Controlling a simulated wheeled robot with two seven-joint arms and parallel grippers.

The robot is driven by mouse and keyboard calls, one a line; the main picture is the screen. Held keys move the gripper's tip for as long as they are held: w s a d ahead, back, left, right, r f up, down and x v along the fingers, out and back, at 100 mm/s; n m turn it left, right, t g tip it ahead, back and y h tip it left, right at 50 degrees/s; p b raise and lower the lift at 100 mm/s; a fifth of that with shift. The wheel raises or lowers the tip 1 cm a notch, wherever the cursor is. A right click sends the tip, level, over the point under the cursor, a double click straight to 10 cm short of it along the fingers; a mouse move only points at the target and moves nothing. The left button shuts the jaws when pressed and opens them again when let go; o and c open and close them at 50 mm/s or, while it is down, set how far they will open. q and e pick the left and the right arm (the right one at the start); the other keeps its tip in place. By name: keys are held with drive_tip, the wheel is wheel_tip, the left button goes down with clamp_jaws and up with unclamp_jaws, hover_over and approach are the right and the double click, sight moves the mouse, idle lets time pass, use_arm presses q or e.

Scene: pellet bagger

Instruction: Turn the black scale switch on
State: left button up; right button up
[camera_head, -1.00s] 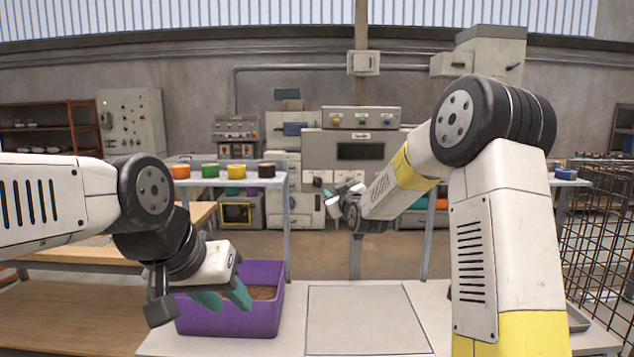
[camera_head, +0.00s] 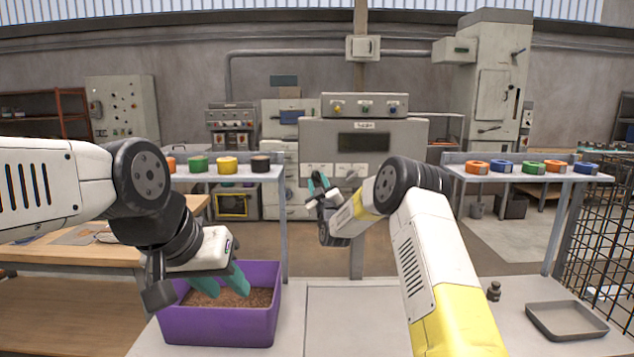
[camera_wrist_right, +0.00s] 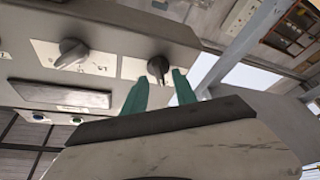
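The scale housing (camera_head: 405,150) with a dark display stands ahead and carries two switch plates low on its front. In the right wrist view the black switch (camera_wrist_right: 157,67) sits on a white plate, with a grey knob (camera_wrist_right: 70,52) beside it. My right gripper (camera_wrist_right: 160,78) is open, its green fingertips apart with the black switch showing between and just beyond them. I cannot tell whether they touch it. In the head view my right gripper (camera_head: 319,182) hides the black switch. My left gripper (camera_head: 222,282) is open and empty over the purple bin (camera_head: 215,325).
Brown pellets (camera_head: 255,297) lie in the bin. A grey tray (camera_head: 566,320) and a small dark weight (camera_head: 494,291) stand on the bench at right. Colored rolls line the shelves on both sides. A wire cage (camera_head: 600,240) stands at far right.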

drive_tip(key=shift+w+a+r, duration=0.1)
drive_tip(key=shift+w+r, duration=0.1)
drive_tip(key=shift+w, duration=0.25)
drive_tip(key=shift+c, duration=0.2)
clamp_jaws()
drive_tip(key=shift+f+m+h, duration=0.1)
drive_tip(key=shift+m+h, duration=0.3)
drive_tip(key=shift+m, duration=0.1)
drive_tip(key=m+h, duration=0.2)
drive_tip(key=m, duration=0.2)
drive_tip(key=m+t+h, duration=0.1)
drive_tip(key=m+h, duration=0.1)
drive_tip(key=m, duration=0.2)
drive_tip(key=shift+a, duration=0.15)
drive_tip(key=m+h, duration=0.2)
drive_tip(key=m, duration=0.2)
drive_tip(key=m+g+h, duration=0.1)
drive_tip(key=m+h, duration=0.1)
drive_tip(key=m, duration=0.2)
drive_tip(key=shift+a, duration=0.1)
drive_tip(key=shift+m, duration=0.4)
